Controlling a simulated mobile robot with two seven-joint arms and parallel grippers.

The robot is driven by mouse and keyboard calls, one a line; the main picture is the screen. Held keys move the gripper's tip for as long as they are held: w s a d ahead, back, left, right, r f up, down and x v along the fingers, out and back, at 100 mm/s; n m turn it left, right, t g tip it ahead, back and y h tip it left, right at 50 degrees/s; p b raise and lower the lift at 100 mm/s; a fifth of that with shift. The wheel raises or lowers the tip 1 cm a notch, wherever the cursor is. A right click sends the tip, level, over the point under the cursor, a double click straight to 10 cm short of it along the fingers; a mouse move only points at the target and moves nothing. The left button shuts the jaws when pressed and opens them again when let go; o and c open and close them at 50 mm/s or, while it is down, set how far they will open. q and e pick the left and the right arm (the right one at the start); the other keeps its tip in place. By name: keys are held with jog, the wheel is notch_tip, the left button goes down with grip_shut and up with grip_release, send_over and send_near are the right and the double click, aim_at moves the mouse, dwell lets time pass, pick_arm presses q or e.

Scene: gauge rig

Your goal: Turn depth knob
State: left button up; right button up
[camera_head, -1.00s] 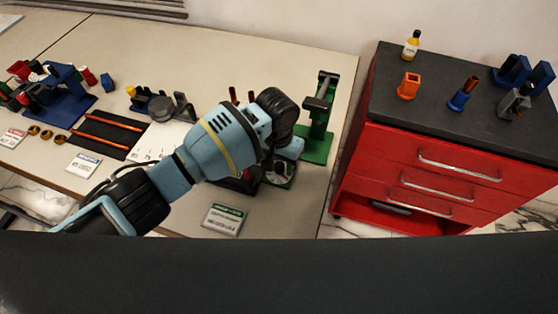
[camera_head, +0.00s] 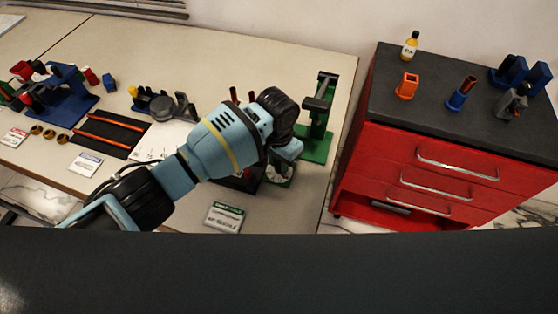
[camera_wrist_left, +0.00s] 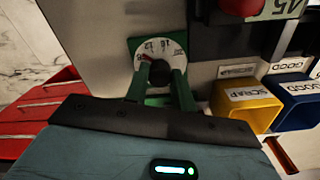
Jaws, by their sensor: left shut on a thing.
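The depth dial (camera_wrist_left: 166,46) is a white numbered disc on a green plate in the left wrist view, with a dark red mark on its left part. In the head view part of the dial (camera_head: 281,178) shows beneath my wrist. My left gripper (camera_wrist_left: 160,82) has its two green-tinted fingers at the dial's middle, one on each side of the dark depth knob (camera_wrist_left: 158,72). The gripper is shut on the knob, which the fingers partly hide. In the head view my left arm hides most of the gripper (camera_head: 280,170). My right gripper is not in view.
A green stand (camera_head: 318,125) rises just behind the dial. A yellow SCRAP bin (camera_wrist_left: 244,100) and a blue GOOD bin (camera_wrist_left: 292,100) stand beside the gripper in the wrist view. A label card (camera_head: 224,217) lies in front. A red drawer cabinet (camera_head: 425,170) stands right.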

pick_arm(q)
jog(key=m, duration=0.3)
jog(key=shift+m, duration=0.4)
jog(key=shift+m+p, duration=0.3)
jog(key=shift+m, duration=0.5)
jog(key=o, duration=1)
jog(key=shift+r, duration=0.1)
